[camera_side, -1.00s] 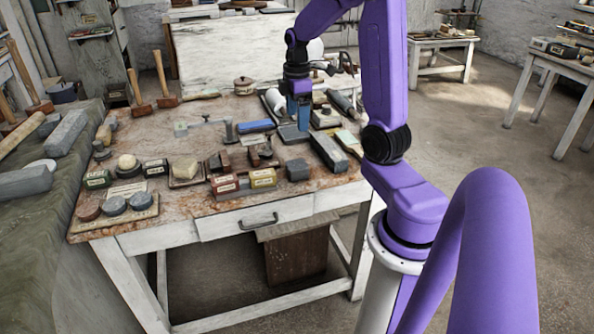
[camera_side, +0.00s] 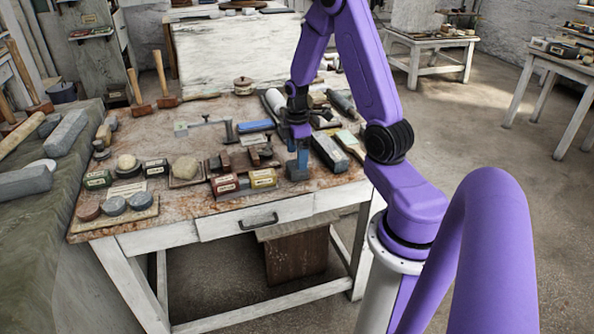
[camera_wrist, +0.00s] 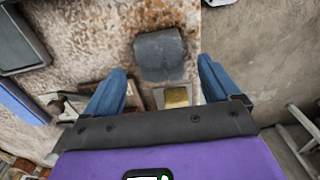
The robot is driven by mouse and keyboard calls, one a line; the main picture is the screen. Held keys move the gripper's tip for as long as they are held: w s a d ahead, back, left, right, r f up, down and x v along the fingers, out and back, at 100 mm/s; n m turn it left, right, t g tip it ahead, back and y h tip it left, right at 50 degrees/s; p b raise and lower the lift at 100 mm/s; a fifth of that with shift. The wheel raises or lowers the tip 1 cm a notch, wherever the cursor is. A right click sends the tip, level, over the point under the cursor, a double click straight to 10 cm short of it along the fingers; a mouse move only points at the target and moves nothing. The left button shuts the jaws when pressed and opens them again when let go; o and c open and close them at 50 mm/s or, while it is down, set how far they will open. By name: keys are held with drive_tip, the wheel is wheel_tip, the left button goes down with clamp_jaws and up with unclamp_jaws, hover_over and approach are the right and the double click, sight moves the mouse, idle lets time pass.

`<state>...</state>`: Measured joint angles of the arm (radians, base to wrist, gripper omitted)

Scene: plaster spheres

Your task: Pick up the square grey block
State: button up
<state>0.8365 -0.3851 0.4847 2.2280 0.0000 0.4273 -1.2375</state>
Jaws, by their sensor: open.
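The square grey block (camera_side: 298,171) lies on the worktable near its front edge, partly hidden behind my fingers in the side view. In the wrist view the grey block (camera_wrist: 160,54) lies beyond my fingertips, roughly centred between them. My gripper (camera_side: 299,155) hangs right over the block, pointing down. In the wrist view my gripper (camera_wrist: 161,76) shows two blue fingers, spread apart with nothing between them. I cannot tell the exact height of the fingertips above the block.
A red and yellow pair of labelled boxes (camera_side: 245,182) lies just left of the block. A blue item (camera_side: 256,126) lies further back. The table's front edge is close to the block.

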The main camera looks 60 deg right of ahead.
drive_tip(key=shift+f, duration=2.25)
drive_tip(key=c, duration=1.3)
